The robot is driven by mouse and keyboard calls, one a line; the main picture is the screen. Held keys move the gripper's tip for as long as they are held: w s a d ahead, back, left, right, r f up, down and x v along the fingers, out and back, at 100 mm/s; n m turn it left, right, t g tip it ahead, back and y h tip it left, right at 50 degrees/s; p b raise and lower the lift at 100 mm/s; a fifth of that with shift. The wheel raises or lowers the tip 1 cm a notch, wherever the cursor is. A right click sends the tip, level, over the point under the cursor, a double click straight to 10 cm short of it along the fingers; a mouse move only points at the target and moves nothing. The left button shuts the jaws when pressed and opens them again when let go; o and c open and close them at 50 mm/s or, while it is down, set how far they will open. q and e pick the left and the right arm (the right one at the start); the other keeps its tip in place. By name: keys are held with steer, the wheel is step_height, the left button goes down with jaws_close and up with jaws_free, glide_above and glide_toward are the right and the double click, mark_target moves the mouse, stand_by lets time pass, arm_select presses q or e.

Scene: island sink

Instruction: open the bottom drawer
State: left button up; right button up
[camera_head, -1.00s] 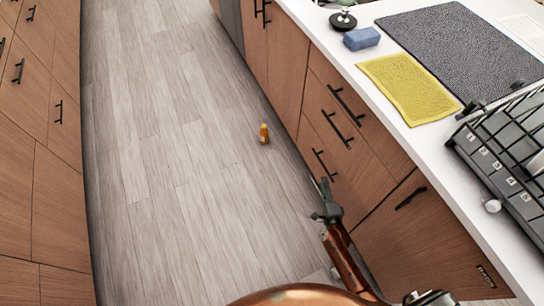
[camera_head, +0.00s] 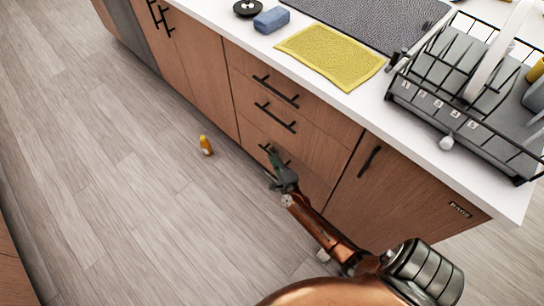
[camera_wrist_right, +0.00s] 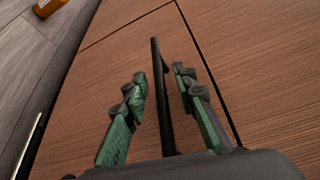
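The bottom drawer (camera_head: 312,187) is the lowest of three wood fronts in the island and looks closed. Its black bar handle (camera_head: 267,149) is partly hidden behind my right gripper (camera_head: 276,167). In the right wrist view, the handle (camera_wrist_right: 161,90) runs between the two green-and-black fingers of the right gripper (camera_wrist_right: 160,88). The fingers are open, one on each side of the bar, with gaps to it. The drawer's wood front (camera_wrist_right: 105,75) fills most of that view. My left gripper is not in view.
The floor (camera_head: 130,190) in front is otherwise clear. On the white counter are a yellow cloth (camera_head: 330,55), a blue sponge (camera_head: 271,20) and a dish rack (camera_head: 470,100).

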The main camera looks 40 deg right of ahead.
jaws_close()
stand_by(0.7)
